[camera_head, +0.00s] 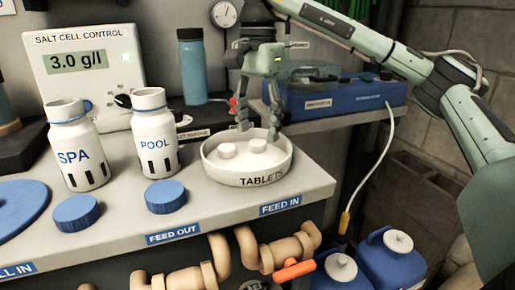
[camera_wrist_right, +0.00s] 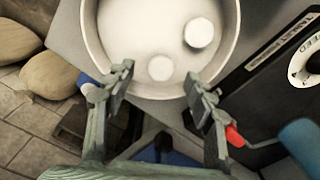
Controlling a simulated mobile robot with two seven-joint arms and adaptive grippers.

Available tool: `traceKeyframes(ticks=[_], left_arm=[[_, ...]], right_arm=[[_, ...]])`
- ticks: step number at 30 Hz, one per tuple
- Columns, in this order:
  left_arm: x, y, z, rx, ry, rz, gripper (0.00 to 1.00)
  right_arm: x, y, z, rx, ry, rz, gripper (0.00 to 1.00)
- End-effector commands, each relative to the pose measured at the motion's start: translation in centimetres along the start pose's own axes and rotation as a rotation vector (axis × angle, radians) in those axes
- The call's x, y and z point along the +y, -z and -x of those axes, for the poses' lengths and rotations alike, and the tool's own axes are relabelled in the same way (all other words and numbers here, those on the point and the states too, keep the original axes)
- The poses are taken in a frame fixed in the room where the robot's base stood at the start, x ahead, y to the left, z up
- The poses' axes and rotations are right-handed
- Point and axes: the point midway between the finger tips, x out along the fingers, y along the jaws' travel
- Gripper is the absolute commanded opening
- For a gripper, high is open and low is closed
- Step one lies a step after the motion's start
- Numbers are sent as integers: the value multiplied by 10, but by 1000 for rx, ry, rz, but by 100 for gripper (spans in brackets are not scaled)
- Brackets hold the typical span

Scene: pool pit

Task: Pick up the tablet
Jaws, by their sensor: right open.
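A round white dish labelled TABLETS (camera_head: 262,181) stands on the grey shelf. Two white round tablets lie in it: a left tablet (camera_head: 227,150) and a right tablet (camera_head: 257,145). My right gripper (camera_head: 259,130) points down over the back right part of the dish, its fingers apart and empty, close to the right tablet. In the right wrist view the dish (camera_wrist_right: 91,30) shows again. One tablet (camera_wrist_right: 160,68) lies just beyond the gap between the open fingers; the other tablet (camera_wrist_right: 199,32) lies farther off. Contact cannot be told. My left gripper is not in view.
White SPA (camera_head: 75,145) and POOL (camera_head: 153,133) bottles stand open left of the dish, with blue caps (camera_head: 166,196) in front. A blue bottle (camera_head: 192,68) stands behind. A blue case (camera_head: 340,98) lies behind right. Pipes (camera_head: 185,281) run below the shelf edge.

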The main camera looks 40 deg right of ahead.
Motion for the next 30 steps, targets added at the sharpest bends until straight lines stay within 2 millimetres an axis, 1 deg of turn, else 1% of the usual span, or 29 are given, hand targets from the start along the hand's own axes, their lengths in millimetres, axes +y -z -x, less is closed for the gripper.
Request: traceKeyframes(ticks=[3, 6, 14, 24, 25, 30], left_arm=[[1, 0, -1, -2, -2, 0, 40], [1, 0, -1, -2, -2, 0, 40], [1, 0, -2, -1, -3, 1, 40], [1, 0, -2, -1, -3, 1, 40], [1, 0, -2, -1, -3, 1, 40], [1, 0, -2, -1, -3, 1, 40]], right_arm=[[0, 1, -17, 1, -2, 0, 55], [0, 1, -25, 0, 0, -1, 55], [0, 1, -27, 0, 1, -1, 55], [0, 1, -27, 0, 1, -1, 12], [0, 1, -27, 0, 1, -1, 10], [0, 1, -27, 0, 1, -1, 10]])
